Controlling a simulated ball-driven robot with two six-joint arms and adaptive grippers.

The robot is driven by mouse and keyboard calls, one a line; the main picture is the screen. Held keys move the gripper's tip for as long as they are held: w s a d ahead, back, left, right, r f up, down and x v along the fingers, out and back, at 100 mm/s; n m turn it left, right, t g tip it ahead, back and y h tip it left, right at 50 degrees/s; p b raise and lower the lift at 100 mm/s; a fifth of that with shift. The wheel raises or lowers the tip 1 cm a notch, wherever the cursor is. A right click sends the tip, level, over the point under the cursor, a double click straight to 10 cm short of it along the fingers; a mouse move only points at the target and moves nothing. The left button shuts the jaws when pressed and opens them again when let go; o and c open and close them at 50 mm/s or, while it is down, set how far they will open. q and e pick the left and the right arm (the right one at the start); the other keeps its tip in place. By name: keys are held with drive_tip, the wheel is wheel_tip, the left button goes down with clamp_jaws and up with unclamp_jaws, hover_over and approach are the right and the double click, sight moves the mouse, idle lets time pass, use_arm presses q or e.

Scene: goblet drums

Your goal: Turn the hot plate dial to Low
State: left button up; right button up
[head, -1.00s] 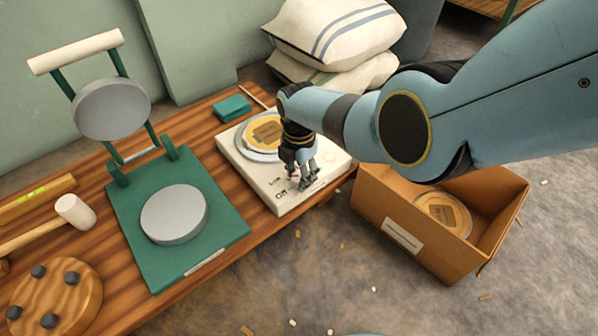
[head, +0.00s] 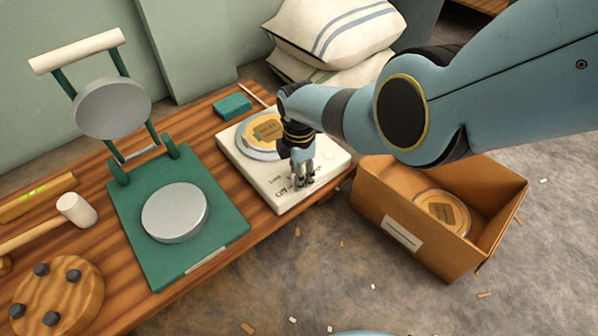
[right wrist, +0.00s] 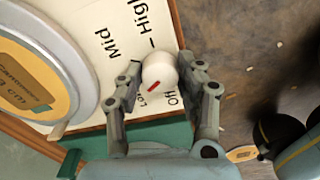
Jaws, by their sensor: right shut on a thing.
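The hot plate (head: 328,166) is a cream box at the right end of the wooden bench, with a tan-labelled round disc (head: 266,131) on its grey round top. Its white dial (right wrist: 160,68) shows in the right wrist view, with a red mark at its lower left. The printed words Mid, High, Low and Off stand around the dial. The red mark points toward Low, which is partly hidden. My right gripper (head: 303,184) is over the front of the hot plate, shut on the dial with one finger on each side (right wrist: 163,88). My left gripper is out of view.
A green press (head: 225,221) with grey discs stands left of the hot plate. A mallet (head: 76,210) and a round wooden piece (head: 77,291) lie further left. A cardboard box (head: 375,222) stands right of the bench. Sacks (head: 345,35) are behind. A teal block (head: 233,106) lies behind the hot plate.

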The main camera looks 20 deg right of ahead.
drive_tip(key=o, duration=1.1)
drive_tip(key=shift+o, duration=0.2)
wheel_tip(320, 180, up, 12)
